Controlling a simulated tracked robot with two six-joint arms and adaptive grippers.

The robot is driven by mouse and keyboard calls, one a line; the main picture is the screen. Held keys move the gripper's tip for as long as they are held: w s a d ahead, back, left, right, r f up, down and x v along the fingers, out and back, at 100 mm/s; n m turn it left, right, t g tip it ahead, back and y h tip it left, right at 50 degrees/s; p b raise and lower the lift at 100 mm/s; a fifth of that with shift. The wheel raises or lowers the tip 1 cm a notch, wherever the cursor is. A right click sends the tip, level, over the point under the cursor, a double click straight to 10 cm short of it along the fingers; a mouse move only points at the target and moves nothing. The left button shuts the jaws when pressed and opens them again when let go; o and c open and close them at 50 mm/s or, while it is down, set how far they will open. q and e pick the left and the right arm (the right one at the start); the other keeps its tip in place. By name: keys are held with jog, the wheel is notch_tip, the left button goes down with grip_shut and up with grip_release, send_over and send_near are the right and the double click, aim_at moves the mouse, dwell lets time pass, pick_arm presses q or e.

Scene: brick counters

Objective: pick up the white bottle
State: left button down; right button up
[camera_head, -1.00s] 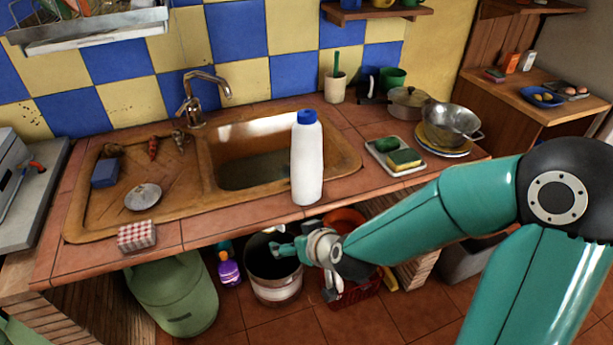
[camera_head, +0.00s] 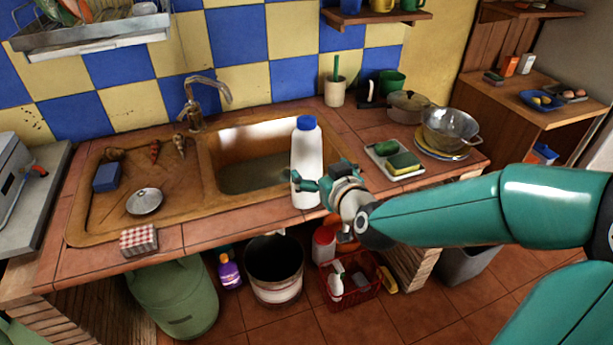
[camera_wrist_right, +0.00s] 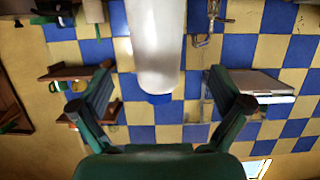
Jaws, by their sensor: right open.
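The white bottle (camera_head: 307,150) with a blue cap stands upright at the front edge of the tiled counter, in front of the sink. My right gripper (camera_head: 309,186) is at the bottle's lower part in the head view and covers a little of it. In the right wrist view the bottle (camera_wrist_right: 155,45) appears upside down, between the two spread fingers of my right gripper (camera_wrist_right: 155,85). There are gaps on both sides, so the fingers do not touch it in that view. My left gripper is not in view.
The sink (camera_head: 250,177) lies behind the bottle. A tray with sponges (camera_head: 404,163) and a metal colander (camera_head: 450,125) stand to the right. A checkered box (camera_head: 139,239) sits at the front left edge. A bucket (camera_head: 274,270) and red basket (camera_head: 352,290) are below.

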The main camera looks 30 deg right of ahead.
aim_at(311, 158)
jog(key=x, duration=0.4)
jog(key=shift+w+d, duration=0.1)
jog(key=shift+w, duration=0.05)
jog(key=shift+d+p+x, duration=0.1)
jog(key=shift+p+x, duration=0.35)
jog(key=shift+x, duration=0.85)
jog(key=shift+d+p+x, duration=0.15)
jog(key=shift+p+x, duration=0.3)
jog(key=shift+x, duration=0.9)
jog(key=c, duration=1)
jog(key=shift+c, duration=0.6)
jog(key=shift+r, duration=0.1)
